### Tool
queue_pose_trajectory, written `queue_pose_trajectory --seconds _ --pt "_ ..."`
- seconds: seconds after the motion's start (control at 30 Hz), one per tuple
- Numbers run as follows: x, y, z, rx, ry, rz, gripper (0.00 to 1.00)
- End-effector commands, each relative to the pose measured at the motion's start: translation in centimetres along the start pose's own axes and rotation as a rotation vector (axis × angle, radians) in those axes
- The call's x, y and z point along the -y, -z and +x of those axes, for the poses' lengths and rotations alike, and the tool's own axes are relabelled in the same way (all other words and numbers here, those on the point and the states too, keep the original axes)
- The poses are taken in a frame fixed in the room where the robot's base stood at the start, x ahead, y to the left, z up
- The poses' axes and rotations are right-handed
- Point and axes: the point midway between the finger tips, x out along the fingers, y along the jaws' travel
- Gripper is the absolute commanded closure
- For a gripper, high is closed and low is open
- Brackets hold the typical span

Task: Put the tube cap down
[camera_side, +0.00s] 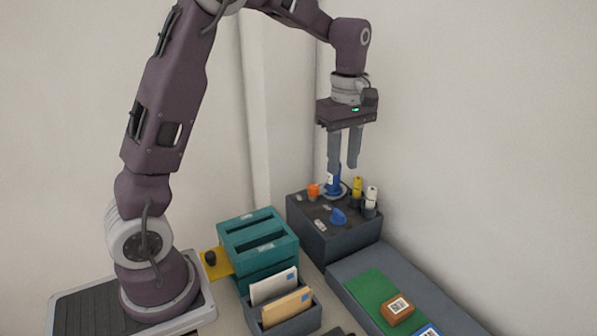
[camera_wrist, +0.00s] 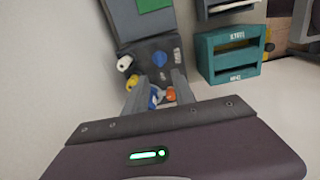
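My gripper (camera_side: 344,165) points down above the dark grey box (camera_side: 308,225), with its two fingers apart and nothing visibly held between them. A blue upright piece (camera_side: 333,184) with a white patch stands on the box just below the left finger. In the wrist view this blue piece (camera_wrist: 154,98) and an orange cap-like piece (camera_wrist: 170,95) show between the fingertips (camera_wrist: 160,92). The orange piece (camera_side: 313,190) sits to the left on the box top. A blue knob-like piece (camera_side: 339,216) lies nearer the front. I cannot tell which of these is the tube cap.
Yellow (camera_side: 357,186) and white (camera_side: 372,193) topped pieces stand at the box's right edge. Teal trays (camera_side: 258,240) and an envelope holder (camera_side: 292,318) are at the left front. A grey platform with a green mat (camera_side: 372,295) and brown parcel (camera_side: 397,308) extends right.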

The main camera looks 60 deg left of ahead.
Motion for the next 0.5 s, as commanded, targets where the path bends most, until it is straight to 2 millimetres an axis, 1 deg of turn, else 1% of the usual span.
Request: queue_pose_trajectory --seconds 0.07,0.13,0.17,0.2,0.27,0.3,0.37,0.4,0.5 --pt "1.5 -1.0 -1.8 0.003 -0.038 0.096 0.69" --pt "4.2 -2.6 -4.3 -0.003 -0.102 0.273 0.69" --pt "5.8 -3.4 -5.3 -0.011 -0.133 0.371 0.69" --pt "8.1 -4.5 -6.5 -0.029 -0.178 0.511 0.69" --pt "11.8 -6.0 -7.7 -0.074 -0.24 0.727 0.69" --pt "14.2 -6.9 -8.1 -0.112 -0.277 0.869 0.69" --pt "17.5 -8.0 -8.0 -0.179 -0.322 1.067 0.69" --pt "19.4 -8.4 -7.7 -0.225 -0.343 1.182 0.69" --pt "22.6 -9.1 -6.5 -0.323 -0.371 1.394 0.69"
